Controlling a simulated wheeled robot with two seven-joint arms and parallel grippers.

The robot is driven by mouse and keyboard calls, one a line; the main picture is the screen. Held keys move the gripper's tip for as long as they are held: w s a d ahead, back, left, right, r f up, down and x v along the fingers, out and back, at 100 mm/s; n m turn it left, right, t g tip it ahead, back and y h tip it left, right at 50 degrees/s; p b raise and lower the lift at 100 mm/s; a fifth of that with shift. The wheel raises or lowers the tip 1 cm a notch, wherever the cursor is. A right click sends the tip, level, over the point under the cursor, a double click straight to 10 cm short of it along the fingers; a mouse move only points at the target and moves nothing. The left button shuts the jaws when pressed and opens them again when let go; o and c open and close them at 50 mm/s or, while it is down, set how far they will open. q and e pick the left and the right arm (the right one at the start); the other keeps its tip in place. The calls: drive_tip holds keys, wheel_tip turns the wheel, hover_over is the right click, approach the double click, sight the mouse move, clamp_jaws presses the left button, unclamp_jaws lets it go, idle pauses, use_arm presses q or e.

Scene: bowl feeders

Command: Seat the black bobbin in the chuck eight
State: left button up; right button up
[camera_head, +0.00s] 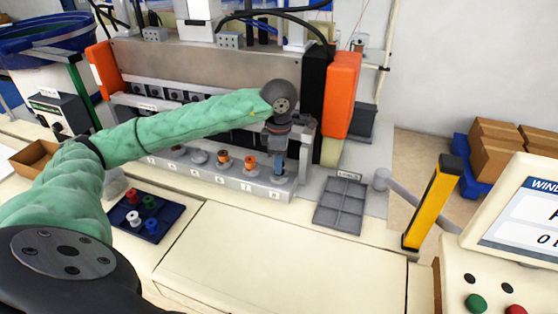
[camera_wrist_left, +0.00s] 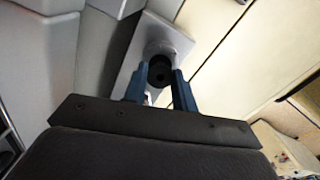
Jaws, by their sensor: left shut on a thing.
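My left gripper (camera_head: 279,172) points down at the right end of the numbered chuck rail (camera_head: 217,182), by the label 8. In the left wrist view its two blue fingers (camera_wrist_left: 155,88) are shut on the black bobbin (camera_wrist_left: 160,72). The bobbin is directly over or at the pale round chuck eight (camera_wrist_left: 157,47); whether it touches cannot be told. In the head view the fingers hide the bobbin and most of this chuck. My right gripper is not in view.
Orange-brown bobbins (camera_head: 249,163) sit on two chucks left of the gripper. A dark blue tray (camera_head: 172,222) holds red, green, white and blue bobbins. A grey compartment tray (camera_head: 340,207) lies empty at right. An orange post (camera_head: 341,95) stands behind. The front tabletop (camera_head: 270,262) is clear.

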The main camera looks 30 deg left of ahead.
use_arm(q)
drive_tip(key=shift+f+b, duration=0.4)
drive_tip(key=shift+f, duration=0.05)
drive_tip(key=o, duration=0.7)
drive_tip(key=shift+c, duration=0.2)
wheel_tip(320, 180, up, 11)
drive_tip(key=p, duration=0.3)
idle(0.7)
idle(0.6)
